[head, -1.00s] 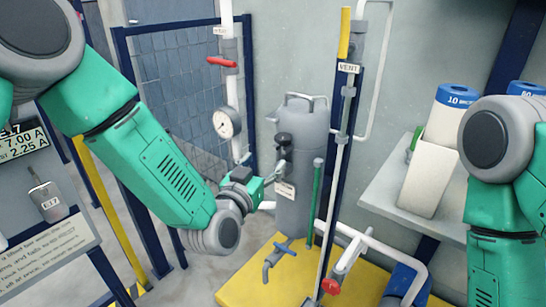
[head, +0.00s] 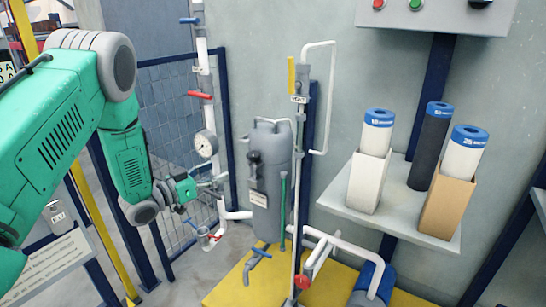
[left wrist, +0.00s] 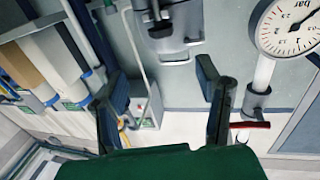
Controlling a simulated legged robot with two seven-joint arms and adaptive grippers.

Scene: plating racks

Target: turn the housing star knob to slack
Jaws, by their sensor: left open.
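The grey filter housing (head: 270,205) stands upright in the middle of the head view. A black knob (head: 254,158), seemingly the star knob, sits on its front above a white label. My left gripper (head: 220,181) is left of the housing and below the knob, apart from it. In the left wrist view its two dark fingers (left wrist: 165,92) are spread with nothing between them. A grey body with dark fittings (left wrist: 160,28), likely the housing and knob, shows beyond the fingers at the top. The knob's exact setting cannot be read. My right gripper is out of view.
A pressure gauge (head: 205,144) and red-handled valve (head: 199,95) are on the pipe behind my left gripper. A green rod (head: 283,212) and vent pipe stand right of the housing. A shelf (head: 410,222) with cartridges is farther right. A yellow platform (head: 225,293) lies below.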

